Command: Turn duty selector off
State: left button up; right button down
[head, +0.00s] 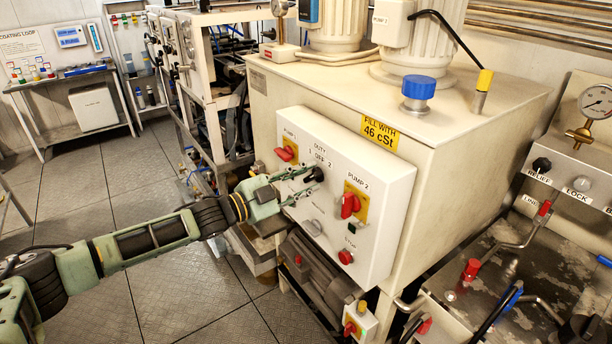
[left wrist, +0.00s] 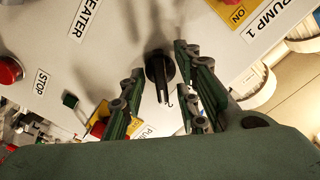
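The duty selector is a black knob (head: 315,174) under the "DUTY" and "1 OFF 2" lettering on the white control panel (head: 372,244). In the left wrist view the knob (left wrist: 160,68) shows between the fingers, with its narrow grip toward the camera. In the left wrist view a gap shows between each finger and the knob. My right gripper is not in view.
The red pump 1 switch (head: 287,152) is upper left of the knob. The red pump 2 switch (head: 350,205) is close to its right. A red stop button (head: 345,257) sits lower on the panel. A hydraulic bench (head: 560,250) stands at right.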

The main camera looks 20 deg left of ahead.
pick_arm(q)
jog(key=shift+w+d, duration=0.15)
jog(key=shift+w, duration=0.1)
grip_shut()
